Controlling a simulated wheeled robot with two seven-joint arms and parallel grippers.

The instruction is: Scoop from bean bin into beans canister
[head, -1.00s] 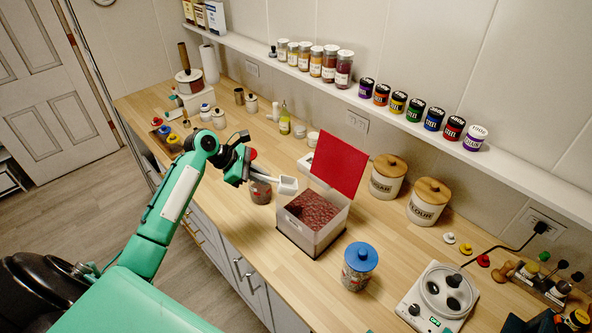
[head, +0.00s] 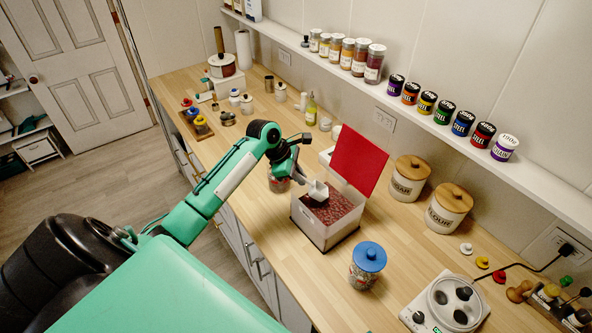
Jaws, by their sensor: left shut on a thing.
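The bean bin (head: 316,232) is a pale, clear-sided box on the counter, filled with dark red beans (head: 335,205). Its red lid (head: 358,160) stands open at the back. My left gripper (head: 302,175) is shut on the white scoop (head: 318,191). The scoop's head is over the bin's left part; I cannot tell whether it touches the beans. A glass jar with a blue lid (head: 369,257) stands right of the bin, with reddish contents. Another jar (head: 278,183) is partly hidden behind my left gripper. No label shows which is the beans canister. My right gripper is not visible.
Two wooden-lidded canisters (head: 408,179) stand behind the bin to the right. A shelf (head: 440,132) with jars and tins runs along the wall. Counter between the blue-lidded jar and hot plate is clear.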

